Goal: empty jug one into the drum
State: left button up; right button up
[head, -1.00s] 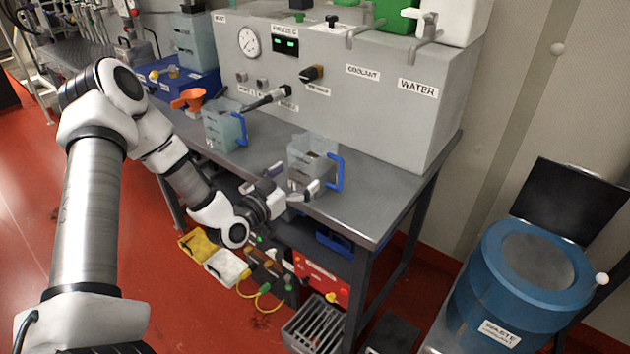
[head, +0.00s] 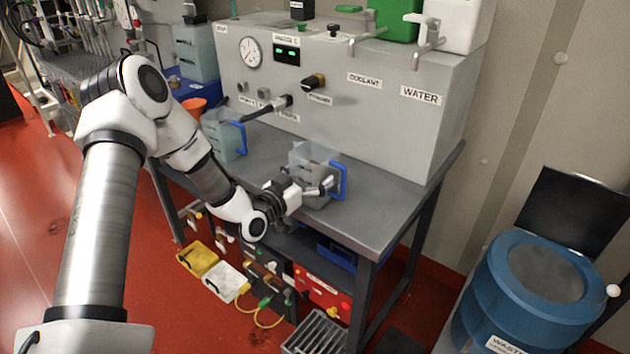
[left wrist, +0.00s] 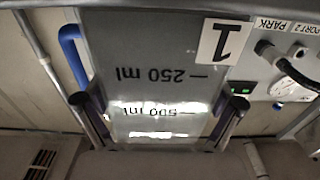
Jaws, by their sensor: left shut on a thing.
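Jug one (head: 312,160) is a clear square jug with a blue handle on its right side, upright at the front of the grey bench. My left gripper (head: 318,190) is shut on its body from the front left. In the left wrist view the jug (left wrist: 155,80) shows a "1" label and upside-down 250 ml and 500 ml marks, with the fingers of my gripper (left wrist: 160,116) on both sides. How much it holds is unclear. The blue drum (head: 478,300), labelled WASTE, stands on the floor at the right, its dark lid (head: 572,212) raised. My right gripper is out of view.
A second jug with pale liquid (head: 222,138) stands left on the bench (head: 385,205), near an orange funnel (head: 195,106). The grey machine (head: 385,125) stands behind. Boxes and cables lie under the bench. Red floor separates bench and drum.

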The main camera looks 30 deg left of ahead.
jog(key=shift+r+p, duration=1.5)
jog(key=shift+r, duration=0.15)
